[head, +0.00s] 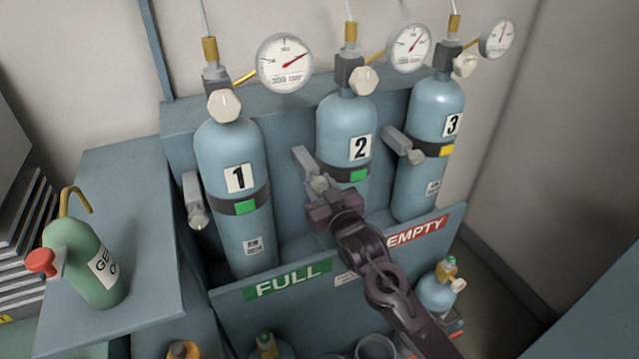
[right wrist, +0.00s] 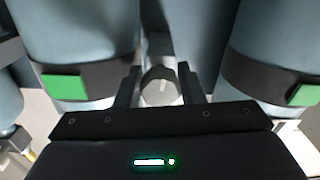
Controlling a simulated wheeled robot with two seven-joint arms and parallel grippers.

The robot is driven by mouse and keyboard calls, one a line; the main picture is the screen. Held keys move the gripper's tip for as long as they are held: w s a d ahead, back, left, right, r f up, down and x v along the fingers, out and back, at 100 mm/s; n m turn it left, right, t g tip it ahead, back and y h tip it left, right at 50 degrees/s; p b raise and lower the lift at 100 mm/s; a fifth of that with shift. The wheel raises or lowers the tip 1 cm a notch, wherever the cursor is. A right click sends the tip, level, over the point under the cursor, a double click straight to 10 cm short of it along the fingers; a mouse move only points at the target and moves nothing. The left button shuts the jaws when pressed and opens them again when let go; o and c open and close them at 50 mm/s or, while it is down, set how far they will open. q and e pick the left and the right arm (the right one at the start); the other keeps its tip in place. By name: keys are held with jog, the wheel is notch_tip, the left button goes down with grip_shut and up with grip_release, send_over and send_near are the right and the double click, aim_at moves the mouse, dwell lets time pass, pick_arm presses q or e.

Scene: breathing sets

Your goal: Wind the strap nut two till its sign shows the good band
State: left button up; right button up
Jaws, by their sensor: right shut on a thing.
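Cylinder 2 (head: 345,125) stands upright in the middle of the rack, with a dark strap around it. The sign on its strap (head: 358,175) is green; a green sign also shows at the right edge of the right wrist view (right wrist: 305,95). Strap nut two (head: 317,183) is a grey knob at the left of cylinder 2, partly covered by my gripper. My right gripper (head: 324,197) is shut on this nut; in the right wrist view the nut (right wrist: 160,88) sits between the two dark fingers. My left gripper is not in view.
Cylinder 1 (head: 235,155) has a green strap sign, and cylinder 3 (head: 437,105) a yellow one. Gauges hang above all three. A front panel bears FULL (head: 287,281) and EMPTY (head: 417,230) labels. A small green bottle (head: 85,260) stands on the left shelf.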

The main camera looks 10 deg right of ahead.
jog(key=shift+n, duration=0.4)
jog(key=o, duration=0.7)
jog(key=shift+s+d+f, duration=0.1)
jog(key=shift+s, duration=0.15)
jog(key=s+d+b, duration=0.1)
jog(key=s, duration=0.6)
jog(key=shift+d, duration=0.2)
